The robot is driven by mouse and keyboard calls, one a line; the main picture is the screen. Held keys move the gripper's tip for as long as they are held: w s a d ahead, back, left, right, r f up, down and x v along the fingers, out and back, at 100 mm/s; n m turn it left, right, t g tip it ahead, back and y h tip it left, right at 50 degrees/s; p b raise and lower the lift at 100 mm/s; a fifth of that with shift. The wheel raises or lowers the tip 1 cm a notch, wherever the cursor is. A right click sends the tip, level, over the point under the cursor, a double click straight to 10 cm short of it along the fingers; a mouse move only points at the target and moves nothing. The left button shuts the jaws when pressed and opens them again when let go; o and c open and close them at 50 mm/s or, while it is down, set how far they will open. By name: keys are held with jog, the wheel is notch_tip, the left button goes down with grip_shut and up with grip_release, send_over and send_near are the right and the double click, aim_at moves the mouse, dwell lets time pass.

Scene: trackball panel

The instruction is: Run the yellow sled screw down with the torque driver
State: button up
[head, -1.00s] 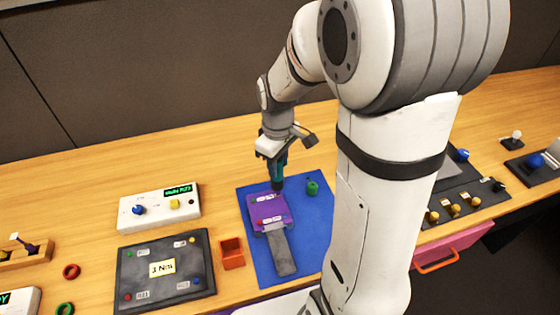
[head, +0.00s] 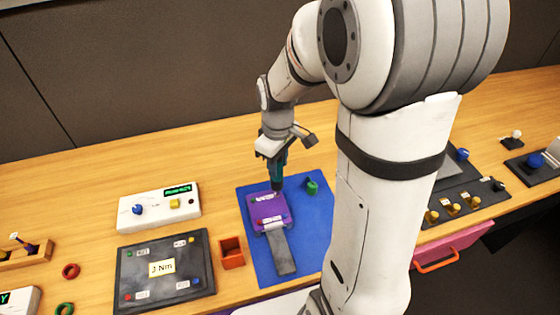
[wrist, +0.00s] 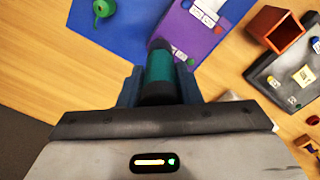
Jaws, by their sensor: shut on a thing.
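My gripper (head: 273,152) is shut on the teal and black torque driver (head: 279,172) and holds it close to upright. In the wrist view the driver (wrist: 160,66) sits between the two jaws. The driver's lower end is at the far right corner of the purple sled (head: 268,212). The sled also shows in the wrist view (wrist: 198,38). Small red and green spots and white labels show on the sled. I see no yellow screw on it; the driver's end hides that corner. I cannot tell whether the tip touches a screw.
The sled lies on a blue mat (head: 256,263), with a grey strip (head: 281,252) in front and a green piece (head: 312,187) right. An orange-red bin (head: 232,257) and dark plate (head: 131,275) with "3 Nm" card stand left. A white box (head: 158,212) has a lit display.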

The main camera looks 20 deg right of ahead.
jog(key=shift+s+f, duration=0.1)
dwell(0.3)
jog(key=shift+r+p, duration=2.3)
jog(key=shift+r, duration=0.85)
